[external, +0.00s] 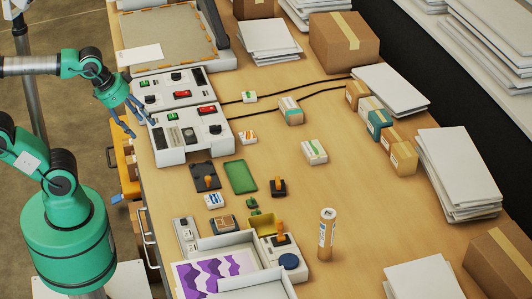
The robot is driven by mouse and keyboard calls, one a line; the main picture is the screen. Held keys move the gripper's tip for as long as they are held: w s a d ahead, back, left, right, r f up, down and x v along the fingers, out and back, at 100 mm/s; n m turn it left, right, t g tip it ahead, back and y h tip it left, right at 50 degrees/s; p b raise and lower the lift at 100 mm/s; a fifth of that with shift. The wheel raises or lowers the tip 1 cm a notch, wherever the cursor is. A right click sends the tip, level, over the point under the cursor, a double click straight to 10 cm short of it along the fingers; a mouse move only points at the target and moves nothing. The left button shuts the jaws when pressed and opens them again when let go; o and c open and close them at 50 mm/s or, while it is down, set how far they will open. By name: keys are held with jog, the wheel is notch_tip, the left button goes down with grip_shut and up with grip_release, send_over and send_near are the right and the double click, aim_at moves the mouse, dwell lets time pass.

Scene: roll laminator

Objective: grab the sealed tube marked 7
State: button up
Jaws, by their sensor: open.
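A single tube (327,232) stands upright on the table at the lower right of the centre. It is orange-brown with a white label band; the mark on it is too small to read for sure. My gripper (141,126) is at the upper left, beside the front of the white control units.
The white laminator control units (180,135) stand near my gripper. A white tray (235,245) with a purple print and a stamp device (287,245) stand left of the tube. Small boxes (313,152) and paper stacks (458,175) lie to the right. Table around the tube's right side is clear.

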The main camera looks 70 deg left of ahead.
jog(key=w+d+r+g+p, duration=0.1)
jog(key=w+d+r+p, duration=0.3)
jog(key=w, duration=0.4)
jog(key=w+d+r+p, duration=0.2)
jog(key=w+r+p, duration=0.1)
jog(key=w+r, duration=0.4)
jog(key=w+d+r+g+p, duration=0.1)
jog(key=w+d+g+p, duration=0.1)
jog(key=w+d+p, duration=0.85)
jog(key=n+g+p, duration=0.1)
jog(key=g+p, duration=0.2)
jog(key=p, duration=0.8)
send_near(329, 213)
jog(key=f, duration=0.5)
jog(key=shift+s+a+f, duration=0.1)
jog(key=shift+a+f, duration=0.15)
jog(key=shift+f, duration=0.15)
jog(key=shift+d+f, duration=0.3)
jog(key=shift+f, duration=0.1)
jog(key=shift+f, duration=0.15)
